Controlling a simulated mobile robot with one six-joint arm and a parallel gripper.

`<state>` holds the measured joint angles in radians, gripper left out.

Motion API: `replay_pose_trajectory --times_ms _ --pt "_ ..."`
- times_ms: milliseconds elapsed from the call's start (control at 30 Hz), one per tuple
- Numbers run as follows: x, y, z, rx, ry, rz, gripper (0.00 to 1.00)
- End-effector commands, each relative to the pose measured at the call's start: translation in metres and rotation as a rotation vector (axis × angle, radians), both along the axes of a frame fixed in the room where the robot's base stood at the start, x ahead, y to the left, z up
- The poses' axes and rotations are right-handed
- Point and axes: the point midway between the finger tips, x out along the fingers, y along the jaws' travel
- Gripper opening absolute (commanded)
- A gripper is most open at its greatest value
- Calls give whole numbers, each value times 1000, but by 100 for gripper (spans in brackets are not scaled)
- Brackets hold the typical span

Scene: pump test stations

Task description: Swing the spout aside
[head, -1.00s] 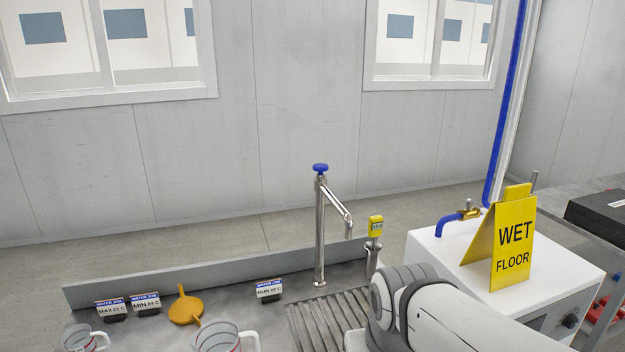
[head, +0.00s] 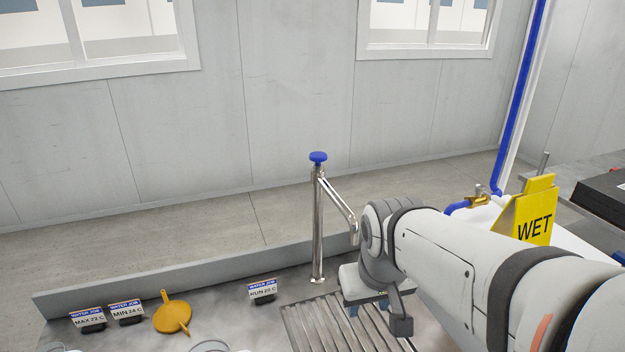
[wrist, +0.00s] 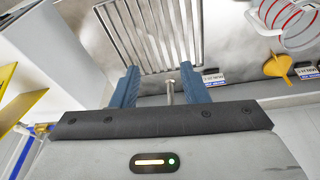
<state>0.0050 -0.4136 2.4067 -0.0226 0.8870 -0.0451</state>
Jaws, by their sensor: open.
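The metal tap post (head: 318,230) stands upright at the back of the bench, with a blue knob (head: 318,158) on top. Its spout (head: 336,203) slopes down to the right, toward the front of the drain grate. The spout's lower end is right beside my arm's wrist in the head view. My gripper (wrist: 158,76) is open, its two blue fingers spread. A short metal rod shows between the fingers in the wrist view (wrist: 170,92); I cannot tell whether it is the spout or the post. In the head view the gripper hangs low over the grate, partly hidden by my arm.
A slatted drain grate (head: 320,325) lies below. Water job tags (head: 262,291) and an orange funnel (head: 172,314) sit to the left. Clear jugs (wrist: 290,22) show in the wrist view. A yellow wet floor sign (head: 532,215) stands on a white unit at the right.

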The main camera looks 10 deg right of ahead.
Motion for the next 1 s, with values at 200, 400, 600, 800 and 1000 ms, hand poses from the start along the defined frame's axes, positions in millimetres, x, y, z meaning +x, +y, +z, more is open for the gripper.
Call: replay_pose_trajectory --times_ms 200,400,600,800,1000 --pt "110 1 90 -78 -76 88 41" --pt "183 7 129 -131 -133 149 41" --pt "207 9 129 -148 -149 167 41" --pt "219 5 100 -148 -146 167 41" --pt "230 2 75 -146 -148 165 41"
